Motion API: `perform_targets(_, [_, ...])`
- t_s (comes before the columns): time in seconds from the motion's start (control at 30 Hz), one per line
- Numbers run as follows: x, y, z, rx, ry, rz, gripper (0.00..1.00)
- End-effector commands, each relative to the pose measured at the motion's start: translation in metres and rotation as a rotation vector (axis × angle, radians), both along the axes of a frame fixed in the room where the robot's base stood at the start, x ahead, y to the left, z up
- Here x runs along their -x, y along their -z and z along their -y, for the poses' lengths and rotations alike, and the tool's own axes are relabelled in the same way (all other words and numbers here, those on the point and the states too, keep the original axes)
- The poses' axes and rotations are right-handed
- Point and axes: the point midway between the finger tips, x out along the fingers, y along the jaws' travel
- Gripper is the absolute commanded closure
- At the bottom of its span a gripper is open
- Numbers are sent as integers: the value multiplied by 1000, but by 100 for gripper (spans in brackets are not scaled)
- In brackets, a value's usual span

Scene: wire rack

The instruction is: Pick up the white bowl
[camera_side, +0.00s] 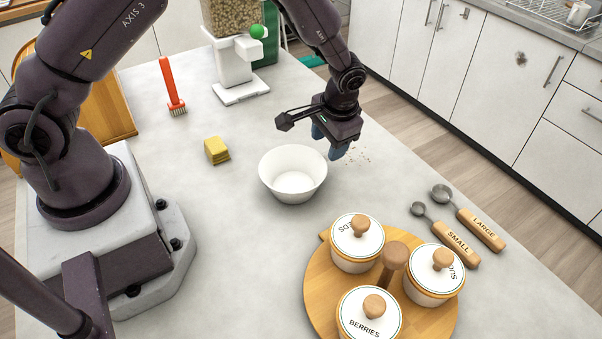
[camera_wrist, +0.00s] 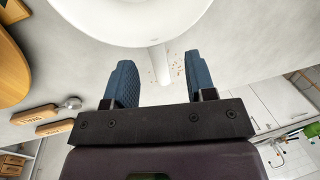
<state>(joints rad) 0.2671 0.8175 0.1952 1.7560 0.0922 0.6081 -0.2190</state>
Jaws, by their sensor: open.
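The white bowl (camera_side: 293,174) stands upright and empty on the grey counter in the side view. Its rim and outer wall (camera_wrist: 132,30) show at the top of the wrist view, cut off by the frame edge. My gripper (camera_side: 331,146) is just beyond the bowl at its right, above the counter, with its blue fingertips pointing down. The bowl lies ahead of the fingertips, and I see no clear contact.
A round wooden tray (camera_side: 318,290) with lidded jars stands near the bowl. Two measuring scoops (camera_side: 455,243) lie at the right. Crumbs (camera_side: 361,155) are scattered near my gripper. A yellow sponge (camera_side: 216,150), a red brush (camera_side: 173,88) and a dispenser (camera_side: 232,65) stand farther back.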

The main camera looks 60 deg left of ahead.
Motion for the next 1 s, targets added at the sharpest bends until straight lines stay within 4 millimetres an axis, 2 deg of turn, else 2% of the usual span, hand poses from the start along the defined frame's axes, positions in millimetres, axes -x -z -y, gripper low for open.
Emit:
perform_targets(0.27, [0,23,-3,0,1,-1,49])
perform_targets(0.53, [-2,61,-8,0,0,-1,49])
perform_targets(0.83, [-2,65,-9,1,0,1,49])
perform_targets(0.87, [-2,65,-9,1,0,1,54])
perform_targets(1.0, [-2,65,-9,1,0,1,86])
